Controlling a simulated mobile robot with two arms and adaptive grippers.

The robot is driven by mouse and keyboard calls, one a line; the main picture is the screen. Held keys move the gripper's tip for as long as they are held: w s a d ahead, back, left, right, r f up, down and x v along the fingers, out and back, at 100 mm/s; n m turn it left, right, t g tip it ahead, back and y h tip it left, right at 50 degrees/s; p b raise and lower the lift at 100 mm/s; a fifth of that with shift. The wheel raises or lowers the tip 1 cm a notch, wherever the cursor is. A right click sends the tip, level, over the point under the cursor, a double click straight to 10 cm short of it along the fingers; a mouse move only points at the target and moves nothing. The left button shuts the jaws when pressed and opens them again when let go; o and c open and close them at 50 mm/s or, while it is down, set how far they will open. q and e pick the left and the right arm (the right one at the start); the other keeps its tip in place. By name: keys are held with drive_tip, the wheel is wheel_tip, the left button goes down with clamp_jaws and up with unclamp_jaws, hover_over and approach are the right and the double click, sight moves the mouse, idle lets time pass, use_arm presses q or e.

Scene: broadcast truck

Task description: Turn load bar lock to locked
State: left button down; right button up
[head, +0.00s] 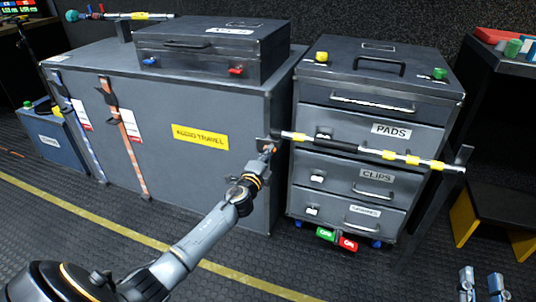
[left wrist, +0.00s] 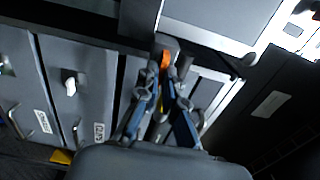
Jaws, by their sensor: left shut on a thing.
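The load bar (head: 345,144), a silver rod with yellow bands, runs across the front of the drawer cabinet. At its left end is a dark bracket with a small orange load bar lock (head: 273,149). My left gripper (head: 268,151) is at this end of the bar. In the left wrist view the lock's orange part (left wrist: 166,59) shows between the tips of my left gripper (left wrist: 165,78), which is shut on it. The lock's exact setting cannot be read. My right gripper (head: 481,284) is at the bottom right, with its fingers apart and empty.
The grey drawer cabinet (head: 338,120) stands behind the bar. Left of it is a big travel case (head: 190,100) with a smaller dark case (head: 215,45) on top. A yellow-edged step (head: 490,215) stands at right. Rubber floor (head: 330,270) in front is clear.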

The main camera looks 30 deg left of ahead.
use_arm(q)
drive_tip(key=shift+f, duration=0.1)
drive_tip(key=c, duration=1.5)
unclamp_jaws()
drive_tip(key=v, duration=1.2)
